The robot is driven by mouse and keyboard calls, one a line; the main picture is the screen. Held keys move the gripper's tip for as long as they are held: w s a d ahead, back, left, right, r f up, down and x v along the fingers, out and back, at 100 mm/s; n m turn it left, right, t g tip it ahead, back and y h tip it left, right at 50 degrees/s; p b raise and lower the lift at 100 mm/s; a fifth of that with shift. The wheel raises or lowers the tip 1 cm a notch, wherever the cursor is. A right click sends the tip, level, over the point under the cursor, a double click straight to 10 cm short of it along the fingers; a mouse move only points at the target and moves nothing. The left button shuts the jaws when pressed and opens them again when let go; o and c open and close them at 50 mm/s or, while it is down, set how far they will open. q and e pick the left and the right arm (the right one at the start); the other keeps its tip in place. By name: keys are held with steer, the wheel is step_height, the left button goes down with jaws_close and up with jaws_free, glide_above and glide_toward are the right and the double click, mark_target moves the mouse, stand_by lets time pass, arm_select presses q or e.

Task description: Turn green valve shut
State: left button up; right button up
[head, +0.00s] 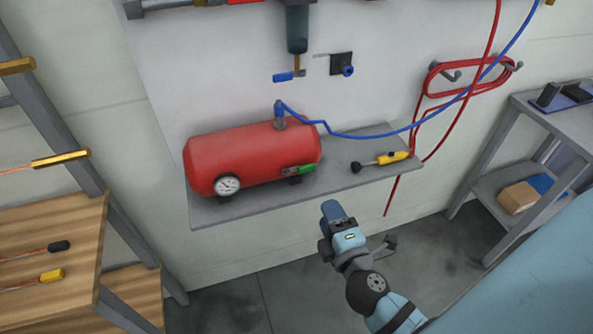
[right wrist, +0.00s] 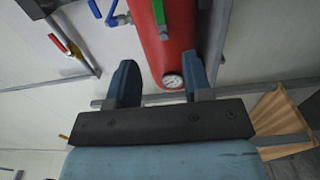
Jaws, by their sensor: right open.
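The green valve (head: 299,170) is a small green lever on the front of a red tank (head: 245,158), to the right of its round gauge (head: 228,186). In the right wrist view the green valve (right wrist: 159,12) shows at the top edge, partly cut off. My right gripper (head: 330,228) is below and in front of the shelf, lower right of the valve and apart from it. In the right wrist view its two blue fingers (right wrist: 163,84) are spread with nothing held between them; the gauge (right wrist: 172,81) appears between them. My left gripper is not in view.
The tank stands on a grey wall shelf (head: 340,188) beside a yellow-handled tool (head: 392,158). A blue hose (head: 375,136) runs from the tank's top fitting. A blue-handled valve (head: 288,76) is on the wall above. A wooden rack stands left and a grey table right.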

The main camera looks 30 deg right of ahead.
mark_target(307, 170)
steer(key=p+x, duration=0.4)
steer(key=x, duration=0.9)
steer(key=shift+s+d, duration=0.1)
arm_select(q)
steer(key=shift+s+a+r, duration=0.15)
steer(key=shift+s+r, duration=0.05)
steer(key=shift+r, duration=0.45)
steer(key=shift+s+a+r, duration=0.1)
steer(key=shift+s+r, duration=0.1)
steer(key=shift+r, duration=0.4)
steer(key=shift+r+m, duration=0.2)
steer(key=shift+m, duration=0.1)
arm_select(e)
jaws_close()
